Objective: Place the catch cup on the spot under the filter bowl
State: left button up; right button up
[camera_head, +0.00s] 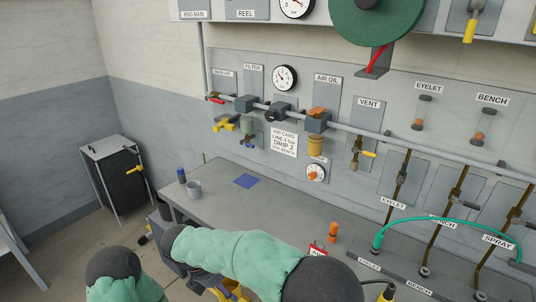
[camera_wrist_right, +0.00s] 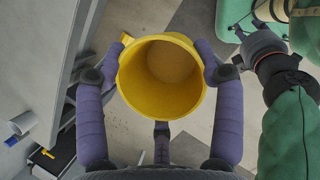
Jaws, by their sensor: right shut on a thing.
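My right gripper (camera_wrist_right: 165,48) is shut on a yellow cup (camera_wrist_right: 158,108), with its purple-padded fingers around the outside. The cup's open mouth faces the wrist camera and it looks empty. In the head view, only a yellow part (camera_head: 230,293) shows low behind my right arm; most of the gripper is hidden. The filter bowl (camera_head: 247,125) hangs below the pipe under the FILTER label. A blue square spot (camera_head: 246,181) lies bare on the bench below it.
A grey mug (camera_head: 193,189) and a dark blue bottle (camera_head: 181,175) stand on the bench (camera_head: 275,206) left of the blue spot. A dark cabinet (camera_head: 115,178) stands at left.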

pick_arm(q)
jog(key=f+b, duration=0.1)
jog(key=f, duration=0.1)
jog(key=b, duration=0.1)
jog(key=shift+w+d+f+b, duration=0.15)
jog(key=shift+w+f+b, duration=0.15)
jog(key=shift+f, duration=0.1)
pick_arm(e)
jog(key=d+f+m+g+y, duration=0.1)
jog(key=d+f+m, duration=0.4)
jog(key=d, duration=0.5)
jog(key=d+f+m+g+y, duration=0.1)
jog(key=d+f+m+g, duration=0.2)
jog(key=d+m, duration=0.7)
jog(key=d+f+m+g+y, duration=0.2)
jog(key=d+f+m, duration=0.6)
jog(key=d, duration=0.2)
jog(key=shift+s, duration=0.1)
